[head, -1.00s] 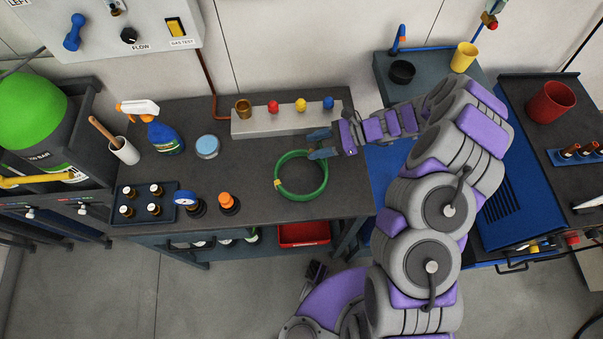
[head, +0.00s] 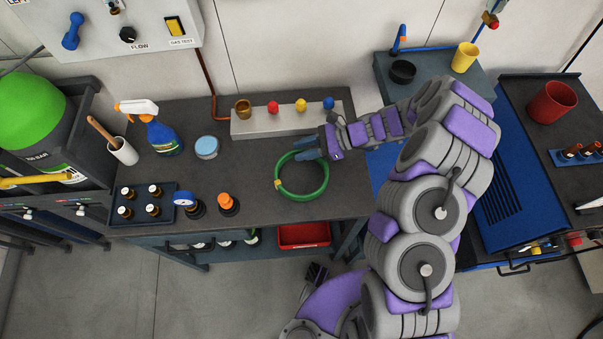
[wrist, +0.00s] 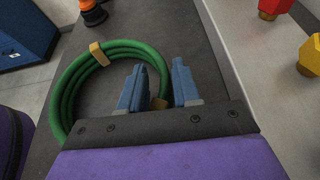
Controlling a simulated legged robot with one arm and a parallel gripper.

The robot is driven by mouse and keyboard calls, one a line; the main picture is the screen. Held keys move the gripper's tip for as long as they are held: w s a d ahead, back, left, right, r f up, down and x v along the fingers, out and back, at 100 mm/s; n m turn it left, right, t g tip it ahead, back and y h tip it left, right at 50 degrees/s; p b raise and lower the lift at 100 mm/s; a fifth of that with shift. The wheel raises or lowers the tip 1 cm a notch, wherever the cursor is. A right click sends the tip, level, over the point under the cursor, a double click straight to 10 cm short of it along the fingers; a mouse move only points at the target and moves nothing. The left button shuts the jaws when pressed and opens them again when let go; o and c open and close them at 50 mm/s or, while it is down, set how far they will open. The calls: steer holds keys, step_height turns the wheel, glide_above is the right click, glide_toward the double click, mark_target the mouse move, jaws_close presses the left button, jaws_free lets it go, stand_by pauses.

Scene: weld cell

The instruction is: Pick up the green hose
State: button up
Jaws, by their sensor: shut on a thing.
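The green hose (head: 302,198) is a coiled ring on the dark bench top, with a tan band on its left side. The coil also shows in the wrist view (wrist: 62,98), where a brass-coloured end piece sits near my fingers. My gripper (head: 309,149) reaches in from the right at the coil's upper edge. In the wrist view its blue fingers (wrist: 159,68) stand on either side of a stretch of hose and are shut on it. The coil still appears to lie on the bench. The exact contact is partly hidden by the fingers.
A grey block with coloured knobs (head: 285,121) stands just behind the coil. The bench's front edge is close.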

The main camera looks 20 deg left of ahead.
jaws_close()
